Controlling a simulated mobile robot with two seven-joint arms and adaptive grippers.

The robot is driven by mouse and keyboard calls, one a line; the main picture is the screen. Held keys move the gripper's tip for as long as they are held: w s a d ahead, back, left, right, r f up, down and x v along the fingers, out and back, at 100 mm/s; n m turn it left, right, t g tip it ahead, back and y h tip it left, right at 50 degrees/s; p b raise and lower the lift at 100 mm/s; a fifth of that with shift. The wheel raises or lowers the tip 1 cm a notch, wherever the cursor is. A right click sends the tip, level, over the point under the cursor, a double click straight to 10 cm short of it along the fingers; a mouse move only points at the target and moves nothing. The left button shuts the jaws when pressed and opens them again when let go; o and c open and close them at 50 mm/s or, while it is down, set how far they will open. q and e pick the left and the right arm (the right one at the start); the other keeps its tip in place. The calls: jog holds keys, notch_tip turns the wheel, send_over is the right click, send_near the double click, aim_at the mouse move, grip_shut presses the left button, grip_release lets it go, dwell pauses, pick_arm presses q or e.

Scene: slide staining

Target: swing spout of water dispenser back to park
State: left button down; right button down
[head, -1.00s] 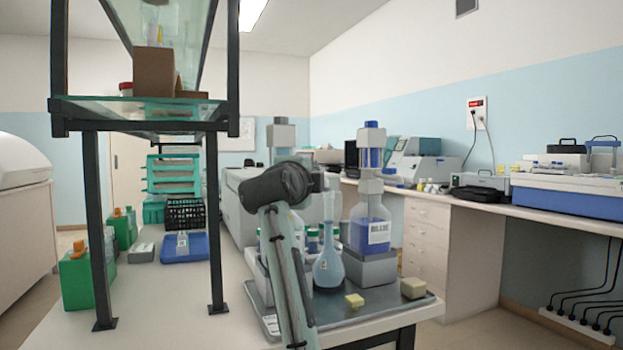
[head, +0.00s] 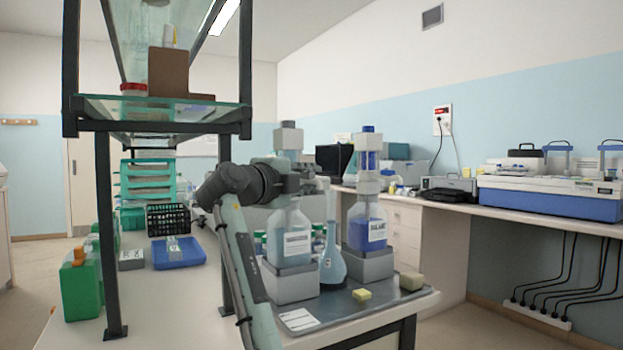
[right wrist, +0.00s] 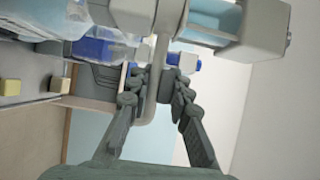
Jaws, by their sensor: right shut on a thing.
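The water dispenser (head: 290,240) is a clear bottle of pale blue liquid with a white label and a grey pump head, standing on a grey block. My right gripper (head: 310,183) is in front of its neck, at the height of the pump. In the right wrist view, the pale grey bent spout (right wrist: 158,60) runs down from the pump body between the fingertips of my right gripper (right wrist: 158,82), which are closed around it. In the head view the gripper hides much of the spout. My left gripper is not in view.
A dispenser of dark blue liquid (head: 367,235) stands close on the right. A pale blue flask (head: 332,268) is between the two. Yellowish blocks (head: 362,295) lie on the grey tray (head: 385,308). A black-framed glass shelf (head: 160,110) rises at left.

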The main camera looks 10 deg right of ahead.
jog(key=shift+s+a+m+g+h, duration=0.1)
jog(key=shift+a+m+g+h, duration=0.2)
jog(key=shift+m+g+h, duration=0.35)
jog(key=shift+f, duration=0.1)
jog(key=c, duration=1.3)
grip_release()
jog(key=shift+c, duration=0.2)
jog(key=v, duration=1.2)
jog(key=shift+a, duration=0.15)
